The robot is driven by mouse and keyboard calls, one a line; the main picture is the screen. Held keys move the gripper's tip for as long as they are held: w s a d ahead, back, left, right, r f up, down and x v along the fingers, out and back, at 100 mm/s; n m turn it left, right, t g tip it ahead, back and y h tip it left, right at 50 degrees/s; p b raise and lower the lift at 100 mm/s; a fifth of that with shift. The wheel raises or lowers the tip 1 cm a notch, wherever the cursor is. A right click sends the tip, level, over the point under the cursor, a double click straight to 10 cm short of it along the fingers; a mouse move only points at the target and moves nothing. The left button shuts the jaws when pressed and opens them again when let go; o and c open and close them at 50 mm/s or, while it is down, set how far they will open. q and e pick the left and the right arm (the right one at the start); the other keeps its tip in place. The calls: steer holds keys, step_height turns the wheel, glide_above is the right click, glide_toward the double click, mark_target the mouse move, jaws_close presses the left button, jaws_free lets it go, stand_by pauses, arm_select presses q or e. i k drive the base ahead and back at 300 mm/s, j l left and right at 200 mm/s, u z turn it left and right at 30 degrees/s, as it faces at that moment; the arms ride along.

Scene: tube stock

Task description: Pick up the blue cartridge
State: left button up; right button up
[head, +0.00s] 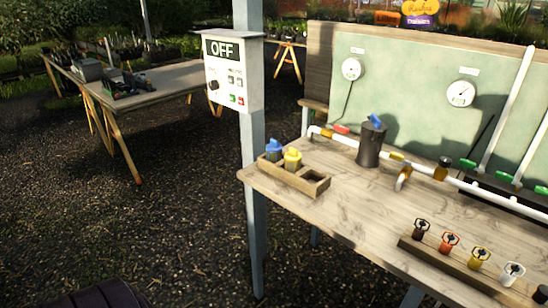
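The blue cartridge (274,150) stands upright in a small wooden rack (302,186) at the left end of the workbench. A yellow cartridge (292,160) stands in the rack right beside it. The rack's right compartment looks empty. The lower parts of both cartridges are hidden by the rack's wall. Neither of my grippers is in view.
A dark canister (371,143) with a blue top stands behind the rack on the workbench (345,205). White piping (465,184) runs along the bench. A post with a control box (233,72) reading OFF stands left of the rack. Valve handles line a front strip (460,268).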

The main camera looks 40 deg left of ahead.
mark_target(273, 149)
steer(key=u, duration=1.4)
steer(key=i+l+u, duration=0.15)
steer(key=u, duration=0.15)
steer(key=i+l+u, duration=0.1)
steer(key=l+u, duration=0.2)
